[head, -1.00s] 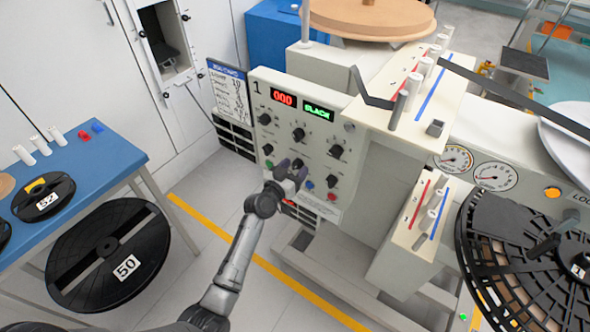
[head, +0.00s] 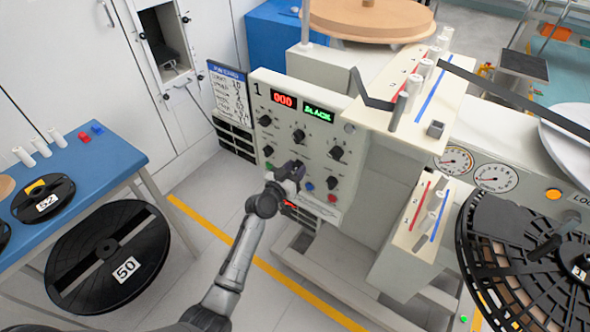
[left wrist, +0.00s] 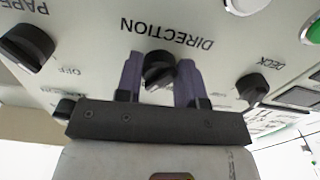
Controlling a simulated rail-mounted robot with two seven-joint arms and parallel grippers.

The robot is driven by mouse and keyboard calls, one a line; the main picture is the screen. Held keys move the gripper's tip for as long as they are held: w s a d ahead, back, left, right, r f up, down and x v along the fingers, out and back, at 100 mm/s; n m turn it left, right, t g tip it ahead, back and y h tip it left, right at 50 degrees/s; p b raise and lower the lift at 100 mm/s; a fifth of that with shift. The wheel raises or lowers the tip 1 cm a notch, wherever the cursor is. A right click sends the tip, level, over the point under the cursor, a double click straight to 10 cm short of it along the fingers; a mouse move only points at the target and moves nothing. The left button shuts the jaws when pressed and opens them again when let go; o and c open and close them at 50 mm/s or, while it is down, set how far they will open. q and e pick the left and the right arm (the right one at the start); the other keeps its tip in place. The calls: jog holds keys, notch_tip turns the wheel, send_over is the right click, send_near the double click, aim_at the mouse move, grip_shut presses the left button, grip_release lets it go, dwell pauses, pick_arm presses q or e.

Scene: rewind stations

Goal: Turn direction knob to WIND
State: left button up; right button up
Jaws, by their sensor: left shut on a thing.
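The direction knob (left wrist: 158,72) is black and sits under the upside-down word DIRECTION in the left wrist view. My left gripper (left wrist: 161,80) has a purple-grey finger on each side of it and is shut on it. In the head view my left gripper (head: 294,169) is at the lower middle of the station 1 control panel (head: 316,130) and hides the knob. The knob's pointer setting cannot be read. The panel's displays show a red 000 (head: 283,100) and a green SLACK (head: 318,113). My right gripper is not in view.
Other black knobs, such as the DECK knob (left wrist: 252,86) and one at upper left (left wrist: 27,46), are close by. A green button (left wrist: 313,31) is at the right. A blue table (head: 95,160) with reels stands left; floor between is clear.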

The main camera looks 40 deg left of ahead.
pick_arm(q)
jog(key=shift+n, duration=0.4)
jog(key=shift+r+n+p, duration=0.1)
jog(key=shift+n+p, duration=0.65)
jog(key=shift+n, duration=0.25)
jog(key=n+p, duration=0.1)
jog(key=n, duration=0.2)
jog(key=shift+d+n, duration=0.1)
jog(key=shift+n, duration=0.2)
jog(key=n+p, duration=0.1)
jog(key=n, duration=0.2)
jog(key=shift+n+p, duration=0.35)
jog(key=shift+n, duration=0.85)
jog(key=o, duration=0.9)
